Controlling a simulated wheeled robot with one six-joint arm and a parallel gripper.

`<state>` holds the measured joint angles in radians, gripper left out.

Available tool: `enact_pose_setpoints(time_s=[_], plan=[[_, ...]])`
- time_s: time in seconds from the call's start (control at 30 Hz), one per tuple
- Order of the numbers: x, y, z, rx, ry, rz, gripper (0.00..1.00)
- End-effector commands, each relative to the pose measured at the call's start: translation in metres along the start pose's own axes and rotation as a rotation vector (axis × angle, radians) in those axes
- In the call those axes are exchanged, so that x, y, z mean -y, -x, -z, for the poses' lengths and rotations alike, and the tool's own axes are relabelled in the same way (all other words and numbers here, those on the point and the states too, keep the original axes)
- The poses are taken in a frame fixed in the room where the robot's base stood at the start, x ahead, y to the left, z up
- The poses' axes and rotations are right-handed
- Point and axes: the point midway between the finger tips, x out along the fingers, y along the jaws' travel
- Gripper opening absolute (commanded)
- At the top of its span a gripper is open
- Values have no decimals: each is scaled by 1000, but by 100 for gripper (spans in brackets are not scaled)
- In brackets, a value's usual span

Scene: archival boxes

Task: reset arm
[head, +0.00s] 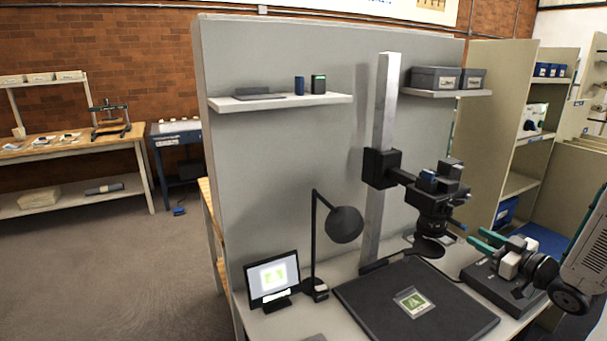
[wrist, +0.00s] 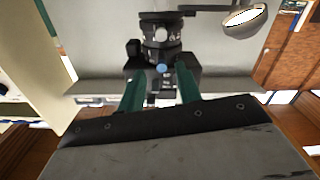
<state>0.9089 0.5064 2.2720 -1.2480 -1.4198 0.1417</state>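My gripper (head: 476,238) reaches in from the right of the head view, above the right part of the desk. Its two teal fingers point left, toward the camera on the copy stand (head: 436,200). In the wrist view the fingers of my gripper (wrist: 160,78) stand apart with nothing held between them. The copy-stand camera (wrist: 160,32) shows beyond the fingertips there; I cannot tell the exact gap.
A black baseboard (head: 365,296) bears a green-and-white card (head: 413,302). A desk lamp (head: 343,224) and a small monitor (head: 272,277) stand to its left. A dark flat box (head: 483,281) lies below my gripper. Open floor (head: 110,270) is at the left.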

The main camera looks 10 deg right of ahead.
Motion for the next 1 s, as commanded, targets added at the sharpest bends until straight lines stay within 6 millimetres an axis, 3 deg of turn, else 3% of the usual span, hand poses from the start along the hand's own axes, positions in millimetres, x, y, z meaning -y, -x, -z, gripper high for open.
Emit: enact_pose_setpoints(time_s=[0.13,0.23,0.3,0.43,0.57,0.67,0.77,1.0], plan=[[-14,5,-39,189,-6,-79,34],[-29,23,-77,405,-28,-186,34],[-38,38,-90,558,-41,-263,34],[-41,64,-94,817,-74,-381,34],[-25,89,-77,1045,-133,-477,34],[1,106,-52,1199,-195,-527,34],[41,121,-20,1334,-273,-546,34],[161,151,63,1554,-460,-466,34]])
